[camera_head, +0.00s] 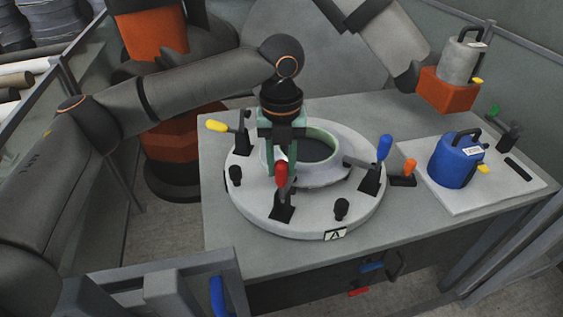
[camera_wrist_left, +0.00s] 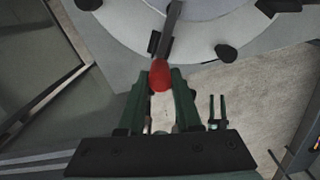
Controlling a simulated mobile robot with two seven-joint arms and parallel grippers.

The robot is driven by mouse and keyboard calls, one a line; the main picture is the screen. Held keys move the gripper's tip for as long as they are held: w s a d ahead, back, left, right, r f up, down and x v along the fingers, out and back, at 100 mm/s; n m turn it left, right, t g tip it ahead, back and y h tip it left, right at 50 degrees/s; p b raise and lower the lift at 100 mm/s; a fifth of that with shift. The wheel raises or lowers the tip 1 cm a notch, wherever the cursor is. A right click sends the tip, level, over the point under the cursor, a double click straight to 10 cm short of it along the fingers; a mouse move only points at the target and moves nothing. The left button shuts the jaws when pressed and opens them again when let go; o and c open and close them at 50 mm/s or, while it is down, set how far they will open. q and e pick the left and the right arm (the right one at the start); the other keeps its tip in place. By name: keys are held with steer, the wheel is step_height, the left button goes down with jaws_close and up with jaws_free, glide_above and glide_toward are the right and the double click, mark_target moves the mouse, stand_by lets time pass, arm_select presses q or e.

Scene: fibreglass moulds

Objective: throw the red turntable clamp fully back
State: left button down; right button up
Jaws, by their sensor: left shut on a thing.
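The red turntable clamp (camera_head: 282,176) stands at the front of the round grey turntable (camera_head: 240,205), its red handle upright over a black base. My left gripper (camera_head: 279,168) comes down from above at the red handle. In the left wrist view the red knob (camera_wrist_left: 160,75) lies between the two green fingers of the left gripper (camera_wrist_left: 167,88), and they are shut on it. A ring-shaped mould (camera_head: 325,178) sits on the turntable behind the clamp. My right gripper is not in view.
A yellow-handled clamp (camera_head: 217,126) and a blue-handled clamp (camera_head: 384,148) stand on the turntable, with black knobs between. An orange-handled piece (camera_head: 409,167) is beside it. A blue jug (camera_head: 455,160) stands on a white board (camera_head: 500,188) at right. The bench's front left is clear.

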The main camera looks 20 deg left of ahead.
arm_select(q)
steer(key=shift+s, duration=0.1)
steer(key=shift+s+t+p, duration=0.6)
steer(key=shift+s+t, duration=0.05)
steer(key=shift+t, duration=0.15)
steer(key=shift+s+f+t+b, duration=0.15)
steer(key=shift+s+f+t, duration=0.2)
steer(key=shift+s+t, duration=0.45)
steer(key=shift+s+f+t+b, duration=0.15)
steer(key=shift+s+f+t, duration=0.2)
steer(key=shift+s+t, duration=0.45)
steer(key=shift+s+f+t+b, duration=0.15)
steer(key=shift+s+f+t, duration=0.3)
steer(key=shift+t, duration=0.65)
steer(key=shift+r, duration=0.1)
steer(key=c, duration=0.6)
jaws_free()
